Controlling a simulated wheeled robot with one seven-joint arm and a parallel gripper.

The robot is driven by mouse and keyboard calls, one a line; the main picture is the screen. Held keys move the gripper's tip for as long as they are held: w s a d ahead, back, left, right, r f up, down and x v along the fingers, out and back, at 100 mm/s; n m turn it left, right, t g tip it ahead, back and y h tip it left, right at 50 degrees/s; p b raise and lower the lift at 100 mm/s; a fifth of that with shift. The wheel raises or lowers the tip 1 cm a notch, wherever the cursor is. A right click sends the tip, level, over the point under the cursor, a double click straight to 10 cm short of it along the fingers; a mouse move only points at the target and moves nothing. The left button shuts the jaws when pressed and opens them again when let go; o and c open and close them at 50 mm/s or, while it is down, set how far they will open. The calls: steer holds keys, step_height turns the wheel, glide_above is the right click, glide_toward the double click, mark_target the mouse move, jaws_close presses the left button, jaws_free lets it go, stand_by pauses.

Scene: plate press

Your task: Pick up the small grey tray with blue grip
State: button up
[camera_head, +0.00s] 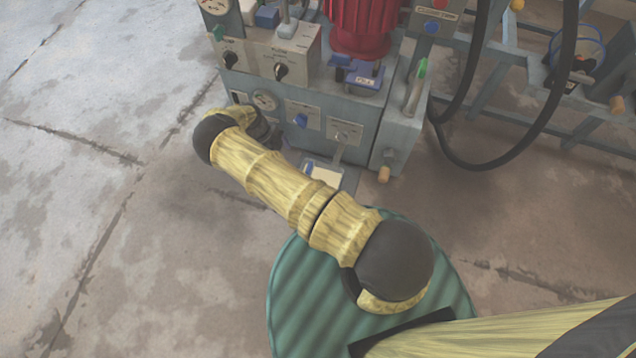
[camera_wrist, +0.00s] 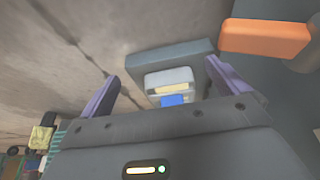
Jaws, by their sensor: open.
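The small grey tray shows in the wrist view (camera_wrist: 165,76), with a cream-coloured patch in it and a blue grip (camera_wrist: 172,100) on the side toward me. It rests on or against a dark grey slab; I cannot tell which. My gripper (camera_wrist: 162,72) is open and empty. Its two purple-grey fingers stand left and right of the tray, apart from it. In the head view a pale tray with a blue part (camera_head: 308,167) shows at the foot of the machine, partly behind my arm. My gripper is mostly hidden there.
The grey press machine (camera_head: 355,112) has a red cylinder (camera_head: 361,22), knobs and gauges. A black hose (camera_head: 510,155) hangs at its right. An orange block (camera_wrist: 265,37) lies right of the tray in the wrist view. The concrete floor at left (camera_head: 90,210) is clear.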

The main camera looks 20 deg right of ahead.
steer(key=shift+w+d+f, duration=0.1)
steer(key=shift+f, duration=0.1)
steer(key=b, duration=0.2)
glide_toward(317, 172)
steer(key=shift+s+a+f, duration=0.4)
steer(key=shift+a+f, duration=0.05)
steer(key=shift+f, duration=0.1)
steer(key=shift+s+a+f, duration=0.4)
steer(key=shift+a+f, duration=0.05)
steer(key=shift+f, duration=0.15)
steer(key=shift+s+d+f, duration=0.1)
steer(key=shift+s+d, duration=0.25)
steer(key=shift+d, duration=0.15)
steer(key=shift+s+d+b, duration=0.55)
steer(key=shift+s+d, duration=0.2)
steer(key=shift+d, duration=0.3)
steer(key=shift+b+x, duration=0.95)
steer(key=shift+x, duration=0.1)
steer(key=shift+s+d+f+b, duration=0.1)
steer(key=shift+d+f+b, duration=0.05)
steer(key=shift+f+b, duration=0.25)
steer(key=shift+r, duration=0.1)
